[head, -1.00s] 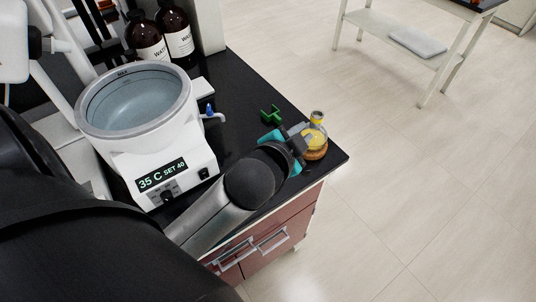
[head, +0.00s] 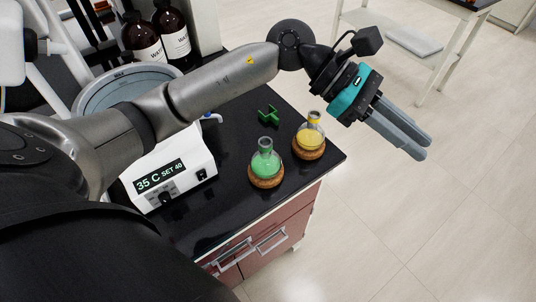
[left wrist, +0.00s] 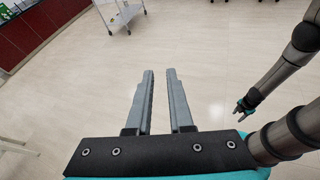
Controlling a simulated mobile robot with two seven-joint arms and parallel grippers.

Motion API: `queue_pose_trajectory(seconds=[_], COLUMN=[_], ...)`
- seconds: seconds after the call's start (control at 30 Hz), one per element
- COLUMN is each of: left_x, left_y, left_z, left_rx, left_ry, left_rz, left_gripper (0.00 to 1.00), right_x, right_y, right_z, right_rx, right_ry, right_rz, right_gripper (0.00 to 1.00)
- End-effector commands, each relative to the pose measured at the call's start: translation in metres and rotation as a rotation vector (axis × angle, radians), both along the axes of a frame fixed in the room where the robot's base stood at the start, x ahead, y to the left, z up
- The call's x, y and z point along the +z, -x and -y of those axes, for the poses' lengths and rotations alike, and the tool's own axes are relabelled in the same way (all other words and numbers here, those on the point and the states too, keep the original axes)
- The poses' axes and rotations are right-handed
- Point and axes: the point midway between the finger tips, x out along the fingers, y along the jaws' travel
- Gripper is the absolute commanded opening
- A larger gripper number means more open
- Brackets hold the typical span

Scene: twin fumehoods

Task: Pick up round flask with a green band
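A round flask with green contents (head: 265,165) stands upright on a brown cork ring near the bench's front edge in the head view. Its neck looks greenish, but a separate band is too small to make out. A second round flask, with yellow contents and a yellow neck band (head: 310,136), stands on its own ring behind it to the right. My left gripper (head: 420,146) is beyond the bench's right edge, over the floor, away from both flasks. Its fingers (left wrist: 159,75) are apart with a narrow empty gap. My right gripper (left wrist: 240,108) shows small in the left wrist view.
A white heating bath (head: 175,165) reading 35 C stands left of the flasks, partly behind my left arm. A green holder (head: 268,114) lies behind the flasks. Brown bottles (head: 175,38) stand at the back. A white shelf table (head: 415,40) is across open floor.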

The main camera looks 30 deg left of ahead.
Motion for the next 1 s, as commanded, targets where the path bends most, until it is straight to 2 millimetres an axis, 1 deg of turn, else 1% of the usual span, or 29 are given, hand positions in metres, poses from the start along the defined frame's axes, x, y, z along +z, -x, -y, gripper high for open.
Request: queue_pose_trajectory(seconds=[0.03,0.07,0.1,0.17,0.2,0.27,0.3,0.4,0.5,0.6,0.67,0.77,1.0], left_x=[-0.013,-0.023,-0.033,-0.046,-0.051,-0.055,-0.056,-0.052,-0.045,-0.042,-0.045,-0.059,-0.11], left_y=[-0.006,-0.008,-0.012,-0.019,-0.023,-0.029,-0.032,-0.035,-0.036,-0.035,-0.034,-0.033,-0.032], left_z=[-0.018,-0.03,-0.048,-0.079,-0.101,-0.134,-0.155,-0.199,-0.23,-0.246,-0.251,-0.252,-0.25], left_rx=[-0.035,-0.059,-0.087,-0.127,-0.151,-0.18,-0.195,-0.225,-0.241,-0.251,-0.254,-0.257,-0.258], left_ry=[-0.133,-0.217,-0.328,-0.491,-0.595,-0.74,-0.827,-1.002,-1.118,-1.178,-1.193,-1.198,-1.194], left_rz=[0.062,0.094,0.13,0.173,0.192,0.207,0.209,0.198,0.177,0.16,0.153,0.147,0.147], left_gripper=[0.2,0.2,0.2,0.2,0.2,0.2,0.2,0.2,0.2,0.2,0.2,0.2,0.2], right_x=[0.0,0.0,0.0,0.0,0.0,0.0,0.0,0.0,0.0,0.001,0.001,0.002,0.005], right_y=[0.0,-0.001,-0.001,-0.001,-0.001,-0.001,-0.001,-0.001,-0.001,-0.001,-0.001,-0.002,-0.002], right_z=[0.001,0.002,0.002,0.003,0.003,0.003,0.003,0.003,0.003,0.003,0.004,0.004,0.004], right_rx=[0.001,0.001,0.001,0.002,0.002,0.002,0.002,0.002,0.001,0.001,0.001,0.001,0.001], right_ry=[0.002,0.002,0.003,0.004,0.004,0.004,0.004,0.005,0.005,0.005,0.005,0.005,0.005], right_rz=[0.0,0.0,0.001,0.001,0.001,0.001,0.002,0.002,0.002,0.002,0.002,0.002,0.002], right_gripper=[0.5,0.5,0.5,0.5,0.5,0.5,0.5,0.5,0.5,0.5,0.5,0.5,0.5])
